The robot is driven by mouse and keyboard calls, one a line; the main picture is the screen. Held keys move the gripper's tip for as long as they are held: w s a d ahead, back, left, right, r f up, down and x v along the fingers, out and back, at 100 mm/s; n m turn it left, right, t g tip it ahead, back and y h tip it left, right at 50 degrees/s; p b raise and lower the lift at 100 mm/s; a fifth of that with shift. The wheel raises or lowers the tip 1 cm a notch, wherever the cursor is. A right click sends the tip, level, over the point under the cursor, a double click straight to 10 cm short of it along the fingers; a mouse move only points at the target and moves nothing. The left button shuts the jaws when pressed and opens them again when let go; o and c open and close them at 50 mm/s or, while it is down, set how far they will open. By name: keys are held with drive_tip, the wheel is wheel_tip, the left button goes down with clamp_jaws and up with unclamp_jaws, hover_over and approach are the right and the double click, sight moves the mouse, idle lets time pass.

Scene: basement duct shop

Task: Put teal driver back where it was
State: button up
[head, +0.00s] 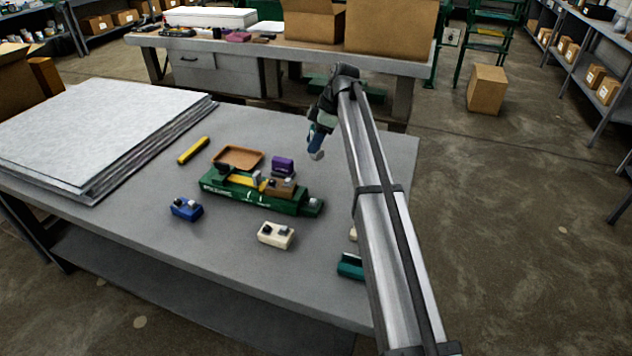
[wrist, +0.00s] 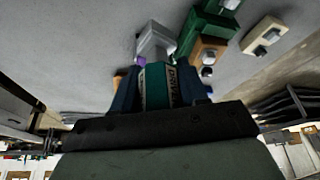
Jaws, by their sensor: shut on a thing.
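My gripper (head: 319,140) hangs above the far right part of the grey table, clear of the green fixture. In the wrist view its dark blue fingers (wrist: 158,92) are shut on the teal driver (wrist: 155,80), which carries white lettering and a grey end. In the head view the fingers mostly hide the driver; a grey end (head: 316,155) shows below them. A teal block (head: 350,266) lies near the table's right front, partly hidden by my arm. Where the driver was before is not shown.
The green fixture (head: 240,197) holds a brown block and a yellow piece. Around it are a purple block (head: 283,164), a blue block (head: 186,208), a cream block (head: 276,235), a brown tray (head: 238,156) and a yellow bar (head: 193,150). Stacked sheets (head: 95,130) cover the left.

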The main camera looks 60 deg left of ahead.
drive_tip(key=shift+f, duration=4.95)
drive_tip(key=shift+f, duration=0.1)
drive_tip(key=o, duration=1.1)
drive_tip(key=shift+c, duration=0.2)
drive_tip(key=v, duration=1.2)
drive_tip(key=shift+w+d, duration=0.1)
